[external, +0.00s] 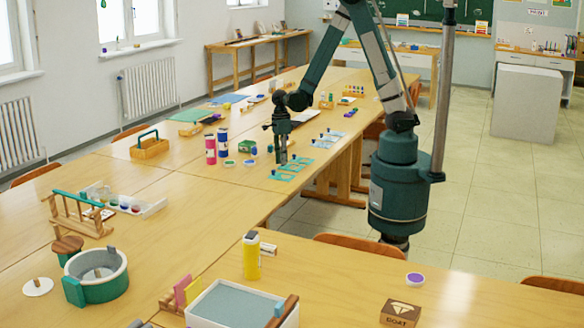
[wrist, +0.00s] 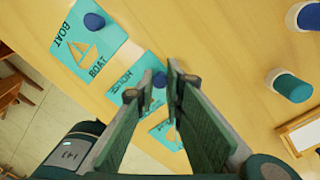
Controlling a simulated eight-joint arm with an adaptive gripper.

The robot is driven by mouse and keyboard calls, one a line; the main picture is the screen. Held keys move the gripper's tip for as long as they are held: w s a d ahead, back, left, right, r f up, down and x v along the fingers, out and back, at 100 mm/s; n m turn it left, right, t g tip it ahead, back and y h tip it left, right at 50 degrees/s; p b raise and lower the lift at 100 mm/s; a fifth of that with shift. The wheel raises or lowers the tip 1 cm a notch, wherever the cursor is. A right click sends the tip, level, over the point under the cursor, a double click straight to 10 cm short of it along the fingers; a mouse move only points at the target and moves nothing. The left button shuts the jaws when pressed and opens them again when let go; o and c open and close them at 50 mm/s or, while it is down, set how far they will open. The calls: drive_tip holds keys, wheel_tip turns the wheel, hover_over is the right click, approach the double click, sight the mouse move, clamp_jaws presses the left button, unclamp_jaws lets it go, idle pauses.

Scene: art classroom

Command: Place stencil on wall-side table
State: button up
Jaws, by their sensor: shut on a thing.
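My gripper (external: 283,158) points down over the near right edge of the long table, among the teal stencils. In the wrist view its fingers (wrist: 154,82) close around the blue knob of a teal stencil (wrist: 127,72) whose lettering is hard to read; the fingers hide part of it. I cannot tell whether it is lifted off the table. A second stencil marked BOAT (wrist: 84,48), with a dark blue knob, lies beside it. A narrow wooden table (external: 262,42) stands against the back wall.
Pink and blue bottles (external: 211,150), a green block (external: 246,146) and small pots stand left of my gripper. A wooden caddy (external: 150,147) stands farther left.

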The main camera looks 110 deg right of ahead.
drive_tip(key=shift+f, duration=0.15)
drive_tip(key=o, duration=0.8)
drive_tip(key=shift+d+r+p, duration=0.15)
drive_tip(key=shift+r+p, duration=0.3)
drive_tip(key=shift+r, duration=1.6)
drive_tip(key=shift+d+r+p, duration=0.2)
drive_tip(key=shift+r+p, duration=0.25)
drive_tip(key=shift+r, duration=1.6)
drive_tip(key=shift+d+r+p, duration=0.15)
drive_tip(key=shift+r+p, duration=0.3)
drive_tip(key=shift+r, duration=1.6)
